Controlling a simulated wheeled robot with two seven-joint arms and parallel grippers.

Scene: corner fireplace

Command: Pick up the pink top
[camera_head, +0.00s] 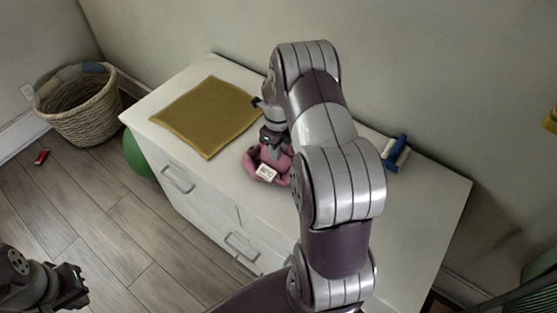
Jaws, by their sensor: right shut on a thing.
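The pink top (253,160) is a crumpled bundle on the white cabinet, with a small white label on its front. My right gripper (270,150) points down into it and is shut on it; the fingertips are partly hidden by the cloth. My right arm hides the cabinet top to the right of the bundle. My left gripper (78,287) is at the lower left, over the floor and away from the cabinet. Its fingers are small and dark, and I cannot tell whether they are apart.
The white cabinet (425,205) has drawers with metal handles. A mustard cloth (207,115) lies flat at its left end. A blue and white item (396,152) lies near the wall. A wicker basket (82,108), a green ball (137,155) and a red item (41,157) are on the floor.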

